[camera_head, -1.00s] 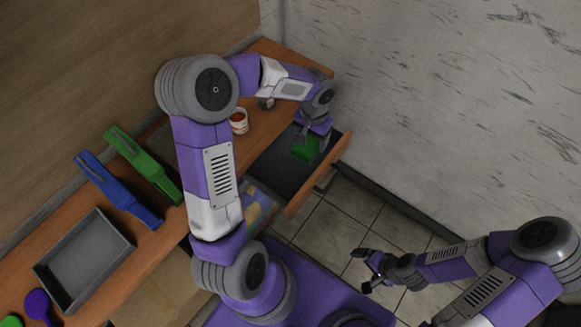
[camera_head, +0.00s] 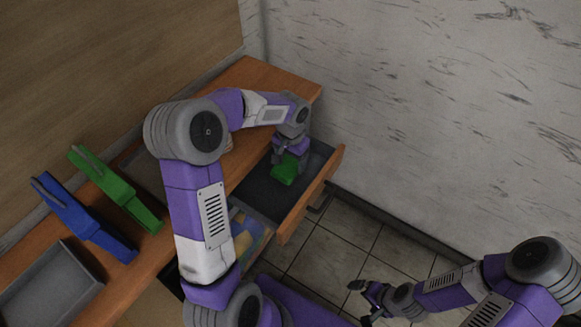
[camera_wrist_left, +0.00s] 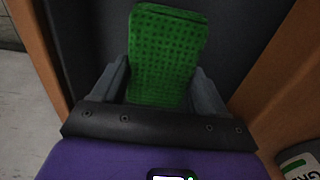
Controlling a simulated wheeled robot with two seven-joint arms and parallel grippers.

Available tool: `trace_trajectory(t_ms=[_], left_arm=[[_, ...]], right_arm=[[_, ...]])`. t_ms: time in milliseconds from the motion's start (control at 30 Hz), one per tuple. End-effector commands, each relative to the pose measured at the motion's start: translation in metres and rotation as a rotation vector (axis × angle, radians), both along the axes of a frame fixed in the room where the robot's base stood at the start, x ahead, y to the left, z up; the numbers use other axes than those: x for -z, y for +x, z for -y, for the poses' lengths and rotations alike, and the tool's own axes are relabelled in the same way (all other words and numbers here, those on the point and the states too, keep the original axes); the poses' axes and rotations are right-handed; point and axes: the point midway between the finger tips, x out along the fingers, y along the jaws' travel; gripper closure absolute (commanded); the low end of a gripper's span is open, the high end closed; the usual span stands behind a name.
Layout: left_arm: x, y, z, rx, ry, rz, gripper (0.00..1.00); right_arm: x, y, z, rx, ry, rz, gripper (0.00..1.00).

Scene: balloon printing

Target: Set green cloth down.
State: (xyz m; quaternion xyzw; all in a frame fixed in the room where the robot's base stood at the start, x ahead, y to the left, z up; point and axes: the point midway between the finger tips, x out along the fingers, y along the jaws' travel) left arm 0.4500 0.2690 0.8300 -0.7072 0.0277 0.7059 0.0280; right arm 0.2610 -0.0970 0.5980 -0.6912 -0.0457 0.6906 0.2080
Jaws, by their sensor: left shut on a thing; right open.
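The green cloth (camera_head: 286,171) is at the far end of the open drawer (camera_head: 262,193), below my left gripper (camera_head: 288,158). In the left wrist view the cloth (camera_wrist_left: 165,55) is a dotted, folded green piece between the two fingers of my left gripper (camera_wrist_left: 160,88). That gripper is shut on it, over the dark drawer floor. I cannot tell whether the cloth touches the floor. My right gripper (camera_head: 366,293) is open and empty, over the tiled floor at the lower right.
The wooden counter (camera_head: 262,84) holds a green tool (camera_head: 120,192), a blue tool (camera_head: 85,220) and a grey tray (camera_head: 50,285) on the left. A grey wall stands behind. The rest of the drawer near the cloth looks clear.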

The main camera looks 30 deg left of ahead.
Motion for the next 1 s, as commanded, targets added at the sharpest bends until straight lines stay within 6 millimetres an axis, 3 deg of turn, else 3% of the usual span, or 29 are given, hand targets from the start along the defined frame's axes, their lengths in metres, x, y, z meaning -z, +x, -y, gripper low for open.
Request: trace_trajectory(t_ms=[33,133,533,567,700,1000], left_arm=[[0.014,-0.001,0.000,0.000,-0.001,-0.005,0.56],[0.027,-0.001,0.000,-0.001,0.000,-0.003,0.56],[0.031,0.000,0.000,-0.001,0.000,-0.002,0.56],[0.030,0.000,0.000,-0.001,0.000,-0.002,0.22],[0.029,0.000,0.000,-0.001,0.000,-0.002,0.01],[0.028,0.000,0.000,-0.001,0.000,-0.001,0.01]], right_arm=[[0.007,0.000,0.000,0.000,0.000,0.000,0.00],[0.011,0.000,0.000,0.000,0.000,0.000,0.00],[0.013,0.000,0.000,0.000,0.000,0.000,0.00],[0.012,0.000,0.000,0.000,0.000,0.000,0.00],[0.012,0.000,0.000,0.000,0.000,0.000,0.00],[0.011,0.000,0.000,0.000,0.000,0.000,0.00]])
